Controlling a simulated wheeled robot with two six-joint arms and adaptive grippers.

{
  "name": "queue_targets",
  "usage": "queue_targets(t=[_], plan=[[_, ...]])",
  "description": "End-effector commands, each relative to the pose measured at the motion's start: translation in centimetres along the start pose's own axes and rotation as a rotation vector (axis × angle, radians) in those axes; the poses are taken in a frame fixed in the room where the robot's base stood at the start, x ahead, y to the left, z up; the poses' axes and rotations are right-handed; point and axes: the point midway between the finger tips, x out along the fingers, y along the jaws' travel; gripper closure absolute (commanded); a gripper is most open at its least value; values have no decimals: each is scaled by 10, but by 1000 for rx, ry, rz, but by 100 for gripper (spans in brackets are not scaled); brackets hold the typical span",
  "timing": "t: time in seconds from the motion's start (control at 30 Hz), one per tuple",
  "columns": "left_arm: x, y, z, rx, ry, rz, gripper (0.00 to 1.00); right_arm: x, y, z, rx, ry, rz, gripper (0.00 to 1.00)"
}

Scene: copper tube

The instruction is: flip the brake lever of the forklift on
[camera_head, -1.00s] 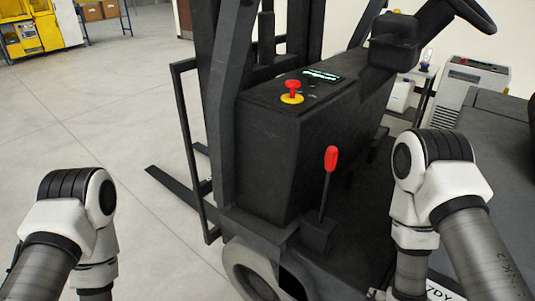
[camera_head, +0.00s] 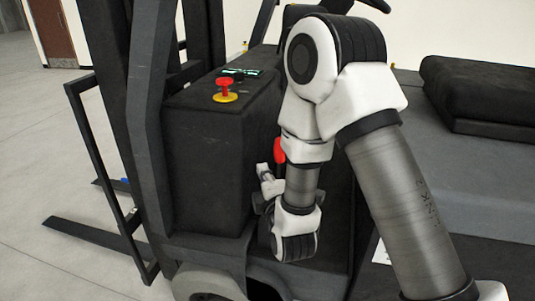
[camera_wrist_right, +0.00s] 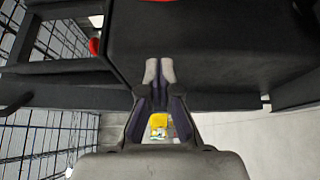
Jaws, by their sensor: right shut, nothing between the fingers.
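The brake lever's red handle (camera_head: 280,151) shows in the head view beside the forklift's dark console. Its lower shaft is hidden behind my right arm. My right gripper (camera_head: 264,172) is small in the head view, close to the lever and a little below and left of the red handle in the picture. I cannot tell whether they touch. In the right wrist view the two grey fingertips of my right gripper (camera_wrist_right: 159,71) are together and hold nothing. A red part (camera_wrist_right: 95,46) shows there at the upper left; I cannot tell whether it is the handle. My left gripper is not in view.
The forklift's console (camera_head: 205,165) carries a red and yellow stop button (camera_head: 225,90) on top. The mast (camera_head: 150,120) and a fork (camera_head: 90,238) are at the left. A black seat cushion (camera_head: 485,95) is at the right. Open floor (camera_head: 40,190) lies to the left.

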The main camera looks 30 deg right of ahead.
Motion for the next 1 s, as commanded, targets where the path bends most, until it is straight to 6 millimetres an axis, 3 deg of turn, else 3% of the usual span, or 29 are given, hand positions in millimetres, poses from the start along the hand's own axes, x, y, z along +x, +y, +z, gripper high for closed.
queue_targets(t=[0.23,0.6,0.8,1.0], plan=[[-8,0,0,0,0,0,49,20,2,0,2,-1,0,100],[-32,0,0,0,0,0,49,100,3,0,1,-1,0,100],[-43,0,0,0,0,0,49,90,1,31,2,-3,-5,100],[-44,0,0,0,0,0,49,87,-1,38,-1,0,-2,100]])
